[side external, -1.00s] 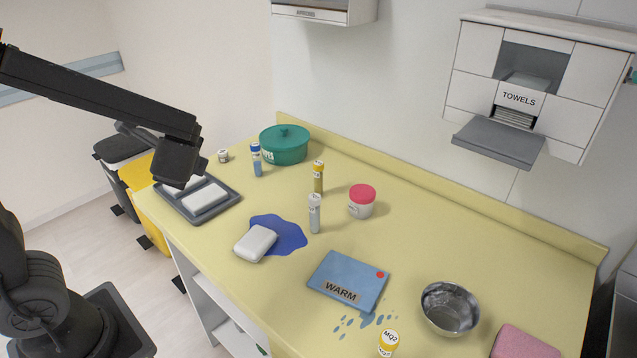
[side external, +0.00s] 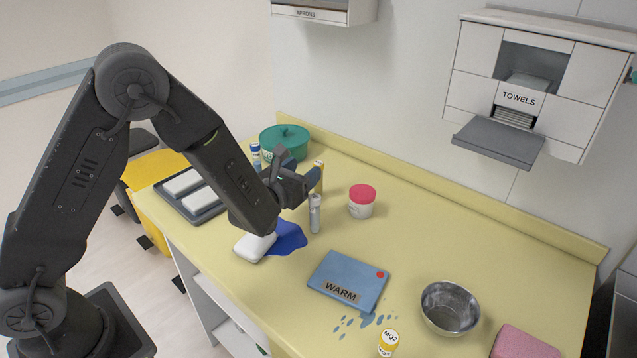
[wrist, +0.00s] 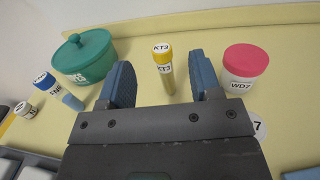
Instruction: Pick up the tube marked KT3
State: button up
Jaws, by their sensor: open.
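The tube marked KT3 (wrist: 165,74) stands upright with a yellow cap in the wrist view, its label facing me. It appears between and beyond my gripper's two blue fingers (wrist: 162,84), which are spread apart with nothing held. In the side external view the yellow-capped tube (side external: 320,181) is partly hidden by my gripper (side external: 299,172), which is just left of it above the counter. I cannot tell from these views whether a finger touches the tube.
A white-capped tube (side external: 315,216) stands close in front. The pink-lidded jar WD7 (wrist: 242,75) is right, a green pot (wrist: 88,58) left, with a blue-capped tube (wrist: 62,92) beside it. A white block (side external: 254,247) lies by a blue patch (side external: 290,238).

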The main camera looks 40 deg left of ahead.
notch_tip(320, 180, down, 4)
jog(key=shift+f, duration=0.2)
jog(key=w, duration=0.5)
jog(key=shift+a, duration=0.35)
jog(key=shift+c, duration=0.3)
